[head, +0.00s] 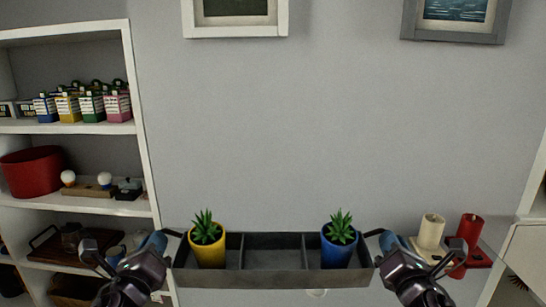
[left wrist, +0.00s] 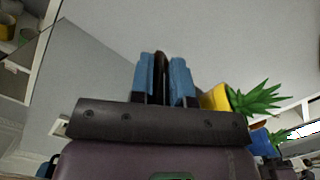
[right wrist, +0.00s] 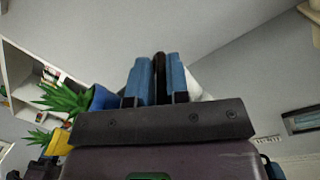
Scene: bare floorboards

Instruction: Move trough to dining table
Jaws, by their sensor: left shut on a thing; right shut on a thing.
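The trough (head: 276,280) is a long dark grey tray with three compartments, seen level at the bottom of the head view. A yellow pot with a spiky plant (head: 208,252) stands in its left compartment and a blue pot with a similar plant (head: 339,252) in its right one. The middle compartment is empty. My left gripper (head: 156,242) is shut on the trough's left handle (head: 173,234). My right gripper (head: 390,242) is shut on its right handle (head: 374,233). Both wrist views show blue fingers closed around a dark bar. No dining table is clearly visible.
A white shelf unit (head: 148,170) with cartons, a red pot (head: 32,172) and a wooden tray stands at left. A cream cylinder (head: 431,231) and a red cylinder (head: 469,229) stand at right, near my right gripper. A grey wall (head: 330,130) with framed pictures is behind.

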